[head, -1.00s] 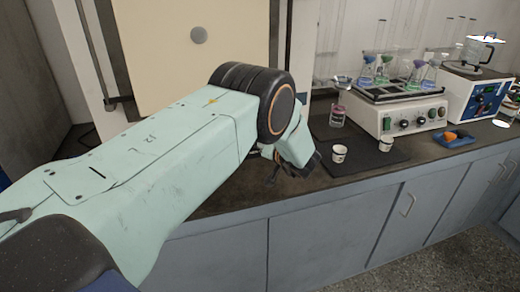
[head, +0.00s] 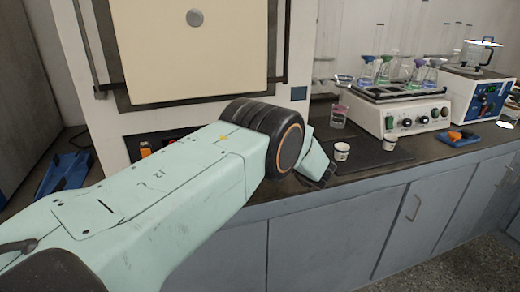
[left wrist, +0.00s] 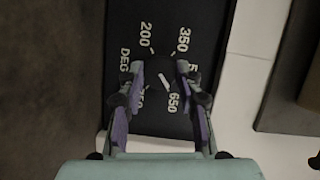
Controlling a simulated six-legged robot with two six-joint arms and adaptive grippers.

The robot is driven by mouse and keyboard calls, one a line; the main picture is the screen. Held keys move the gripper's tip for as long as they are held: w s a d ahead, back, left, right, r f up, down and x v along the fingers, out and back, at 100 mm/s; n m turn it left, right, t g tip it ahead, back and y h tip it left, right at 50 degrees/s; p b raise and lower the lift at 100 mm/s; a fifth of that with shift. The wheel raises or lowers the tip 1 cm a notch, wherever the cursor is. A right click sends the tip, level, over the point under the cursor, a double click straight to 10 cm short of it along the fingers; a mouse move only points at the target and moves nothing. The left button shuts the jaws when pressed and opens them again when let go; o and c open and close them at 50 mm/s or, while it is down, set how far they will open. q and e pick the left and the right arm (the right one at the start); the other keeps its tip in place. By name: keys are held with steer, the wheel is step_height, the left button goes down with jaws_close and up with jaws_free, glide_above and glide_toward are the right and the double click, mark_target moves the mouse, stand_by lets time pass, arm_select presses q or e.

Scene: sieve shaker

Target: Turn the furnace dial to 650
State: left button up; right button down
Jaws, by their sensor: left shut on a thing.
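The furnace (head: 112,110) is a white cabinet with a cream door (head: 200,60), at the upper left of the head view. Its dial (left wrist: 163,85) shows in the left wrist view, on a black panel (left wrist: 190,18) with white numbers. The 200, 350 and 650 marks are readable; others are partly hidden by the fingers. The white pointer line slants, its lower end near the 650 mark (left wrist: 174,103). My left gripper (left wrist: 160,74) is shut on the dial, a finger on each side. In the head view my arm hides the gripper and dial. My right gripper is not in view.
A blue object (head: 62,175) lies at left.

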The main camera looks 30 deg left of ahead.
arm_select(q)
steer(key=shift+w+r+m+y+b, duration=0.25)
steer(key=shift+m+b, duration=0.2)
steer(key=shift+m, duration=0.25)
steer(key=o, duration=1.2)
steer(key=shift+s+f, duration=0.1)
steer(key=shift+f, duration=0.15)
steer(key=shift+c, duration=0.2)
steer(key=v, duration=1.2)
steer(key=shift+s, duration=0.15)
